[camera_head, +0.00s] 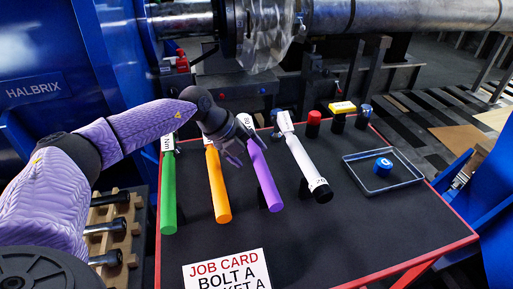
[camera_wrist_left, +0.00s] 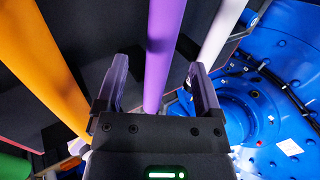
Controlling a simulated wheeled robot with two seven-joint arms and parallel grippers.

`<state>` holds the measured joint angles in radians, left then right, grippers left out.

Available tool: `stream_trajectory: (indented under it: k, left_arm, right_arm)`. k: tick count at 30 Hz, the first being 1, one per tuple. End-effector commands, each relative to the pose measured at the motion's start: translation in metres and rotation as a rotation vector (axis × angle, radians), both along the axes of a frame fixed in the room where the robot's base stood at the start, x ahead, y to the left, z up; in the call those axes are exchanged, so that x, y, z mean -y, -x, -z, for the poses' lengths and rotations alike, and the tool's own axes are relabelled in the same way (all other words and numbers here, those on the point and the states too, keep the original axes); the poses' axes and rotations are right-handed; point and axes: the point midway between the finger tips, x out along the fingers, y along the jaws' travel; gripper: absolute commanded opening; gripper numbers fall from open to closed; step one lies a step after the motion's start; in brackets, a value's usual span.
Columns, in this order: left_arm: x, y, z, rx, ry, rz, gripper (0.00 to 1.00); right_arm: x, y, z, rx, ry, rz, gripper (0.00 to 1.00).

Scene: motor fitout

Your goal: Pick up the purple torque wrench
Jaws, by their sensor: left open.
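The purple torque wrench (camera_head: 264,178) lies on the dark table top between the orange wrench and the white wrench. Its far end is partly hidden by my left gripper (camera_head: 236,150), which is over that end. In the left wrist view the purple handle (camera_wrist_left: 163,50) runs between the two fingers of my left gripper (camera_wrist_left: 155,88). The fingers are open, with a gap on each side of the handle. I cannot tell how far above the handle they are. My right gripper is not in view.
A green wrench (camera_head: 168,195), an orange wrench (camera_head: 217,185) and a white wrench (camera_head: 303,165) lie beside it. A tray (camera_head: 407,183) with a blue round part (camera_head: 383,167) is at the right. A job card (camera_head: 228,272) lies at the front. Red, yellow and blue-topped pieces stand behind.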

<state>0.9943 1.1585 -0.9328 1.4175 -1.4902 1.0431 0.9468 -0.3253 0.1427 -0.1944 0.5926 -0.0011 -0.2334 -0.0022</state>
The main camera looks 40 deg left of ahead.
Motion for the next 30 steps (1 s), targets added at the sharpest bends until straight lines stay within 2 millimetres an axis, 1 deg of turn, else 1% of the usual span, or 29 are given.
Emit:
stream_trajectory:
  k: [1,3,6,9,15,20,21,23,24,26,27,30]
  left_arm:
    - [0.004,-0.004,0.011,-0.001,0.001,0.002,0.86]
    - [0.010,-0.010,0.026,-0.001,0.001,0.002,0.86]
    - [0.017,-0.018,0.040,-0.002,0.001,0.002,0.86]
    - [0.020,-0.022,0.045,0.000,0.000,0.001,0.86]
    - [0.020,-0.022,0.043,0.001,0.000,0.001,0.86]
    - [0.020,-0.022,0.043,0.001,0.000,0.001,0.52]
    - [0.020,-0.022,0.043,0.001,0.000,0.001,0.44]
    - [0.020,-0.022,0.043,0.001,0.000,0.001,0.31]
    - [0.020,-0.022,0.043,0.001,0.000,0.001,0.22]
    - [0.020,-0.022,0.043,0.001,0.000,0.001,0.10]
    - [0.020,-0.022,0.043,0.001,0.000,0.001,0.01]
    - [0.020,-0.022,0.043,0.000,0.000,0.001,0.00]
  right_arm:
    - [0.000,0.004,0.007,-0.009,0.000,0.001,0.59]
    - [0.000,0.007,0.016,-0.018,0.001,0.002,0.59]
    - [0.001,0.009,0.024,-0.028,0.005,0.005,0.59]
    - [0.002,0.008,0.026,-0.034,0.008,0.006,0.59]
    - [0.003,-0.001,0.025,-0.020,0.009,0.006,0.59]
    - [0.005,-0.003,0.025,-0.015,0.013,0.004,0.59]
    - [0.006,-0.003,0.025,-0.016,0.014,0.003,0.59]
    - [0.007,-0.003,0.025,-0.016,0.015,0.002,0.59]
    - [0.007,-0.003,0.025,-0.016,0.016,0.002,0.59]
    - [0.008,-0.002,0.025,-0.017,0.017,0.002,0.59]
    - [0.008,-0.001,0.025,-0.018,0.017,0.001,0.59]
    - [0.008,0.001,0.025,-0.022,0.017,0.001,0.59]
